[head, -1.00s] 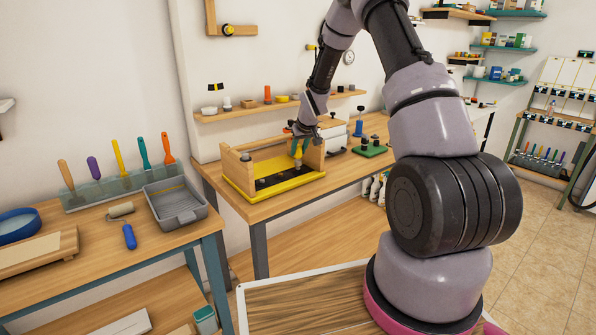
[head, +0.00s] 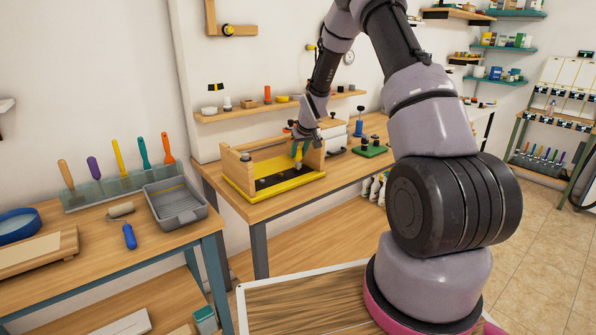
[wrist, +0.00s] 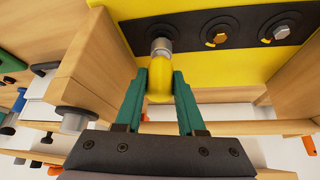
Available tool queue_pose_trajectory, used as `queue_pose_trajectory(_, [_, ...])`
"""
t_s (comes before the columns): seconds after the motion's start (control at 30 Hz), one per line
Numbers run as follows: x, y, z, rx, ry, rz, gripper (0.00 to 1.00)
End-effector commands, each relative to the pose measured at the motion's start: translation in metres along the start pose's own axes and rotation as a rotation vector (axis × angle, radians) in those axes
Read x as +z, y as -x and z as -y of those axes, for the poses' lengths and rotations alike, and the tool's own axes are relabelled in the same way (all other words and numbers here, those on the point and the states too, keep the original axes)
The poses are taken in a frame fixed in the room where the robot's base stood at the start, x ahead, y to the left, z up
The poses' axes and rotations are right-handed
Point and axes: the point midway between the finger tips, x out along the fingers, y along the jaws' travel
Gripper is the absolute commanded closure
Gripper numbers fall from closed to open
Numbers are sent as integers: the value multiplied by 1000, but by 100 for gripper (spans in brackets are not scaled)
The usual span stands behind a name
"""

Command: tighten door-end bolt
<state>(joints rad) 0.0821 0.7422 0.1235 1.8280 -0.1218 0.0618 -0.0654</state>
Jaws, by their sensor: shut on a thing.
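My gripper (wrist: 158,92) is shut on a yellow-handled driver (wrist: 160,85), its teal fingers on both sides of the handle. The driver's silver socket end (wrist: 161,46) covers one end position of the black strip (wrist: 190,32), so the bolt head there is hidden. Two other bolt heads, one orange-marked (wrist: 217,37) and one silver (wrist: 281,32), show along the strip. In the head view, the gripper (head: 299,150) is over the right end of the yellow wringer base (head: 245,190), between its wooden end walls. Whether the socket is fully seated cannot be told.
A wooden end wall (head: 237,170) with a dark knob stands left of the strip. A green block with black knobs (head: 370,151) is to the right on the bench. A grey tray (head: 176,203) and several coloured-handled tools are on the left table.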

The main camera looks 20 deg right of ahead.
Motion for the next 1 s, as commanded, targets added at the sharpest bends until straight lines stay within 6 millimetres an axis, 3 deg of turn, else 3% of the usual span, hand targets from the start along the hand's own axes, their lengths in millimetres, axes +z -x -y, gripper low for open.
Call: queue_pose_trajectory(1.0, [5,-8,0,1,-1,0,100])
